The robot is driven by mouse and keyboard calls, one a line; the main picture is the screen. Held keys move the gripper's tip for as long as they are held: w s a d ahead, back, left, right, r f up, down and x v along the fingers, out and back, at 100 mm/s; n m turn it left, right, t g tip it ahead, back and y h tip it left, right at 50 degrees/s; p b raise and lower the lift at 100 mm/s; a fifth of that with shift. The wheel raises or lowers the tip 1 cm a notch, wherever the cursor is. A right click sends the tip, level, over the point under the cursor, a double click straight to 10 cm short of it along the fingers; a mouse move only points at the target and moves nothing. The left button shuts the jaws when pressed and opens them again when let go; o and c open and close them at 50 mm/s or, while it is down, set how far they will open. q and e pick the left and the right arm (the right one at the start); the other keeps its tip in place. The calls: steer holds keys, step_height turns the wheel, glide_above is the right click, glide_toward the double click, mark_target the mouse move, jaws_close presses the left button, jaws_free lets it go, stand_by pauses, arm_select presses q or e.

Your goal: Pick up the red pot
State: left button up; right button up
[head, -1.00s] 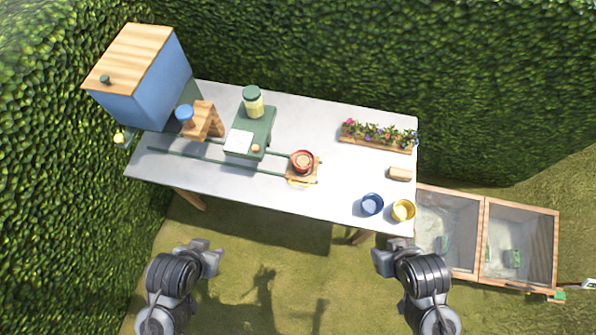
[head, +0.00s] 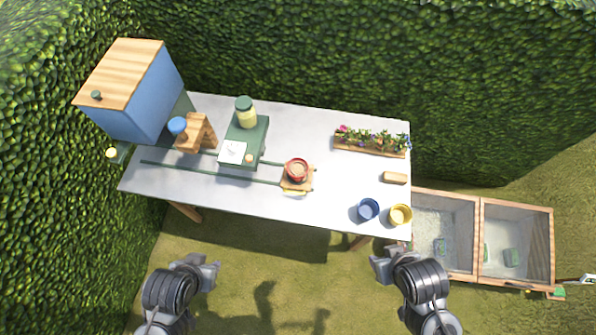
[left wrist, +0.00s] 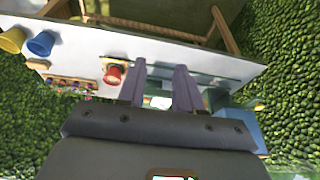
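The red pot (head: 297,169) stands upright on a small wooden tile (head: 296,184) at the front middle of the table, with brown contents inside. It also shows in the left wrist view (left wrist: 113,75), left of my fingers. My left gripper (head: 213,271) is in front of the table, well short of the pot; in the left wrist view its two fingers (left wrist: 161,88) are apart with nothing between them. My right gripper (head: 378,263) is in front of the table's right part, away from the pot; its finger opening is too small to tell.
A blue pot (head: 368,209) and a yellow pot (head: 400,214) stand at the table's front right. A flower planter (head: 370,152) is behind them. A green stand (head: 246,140) with a jar (head: 246,113) is left of the red pot. Wooden bins (head: 482,238) stand right of the table.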

arm_select(q)
steer(key=shift+o, duration=0.4)
steer(key=o, duration=1.1)
steer(key=shift+o, duration=0.2)
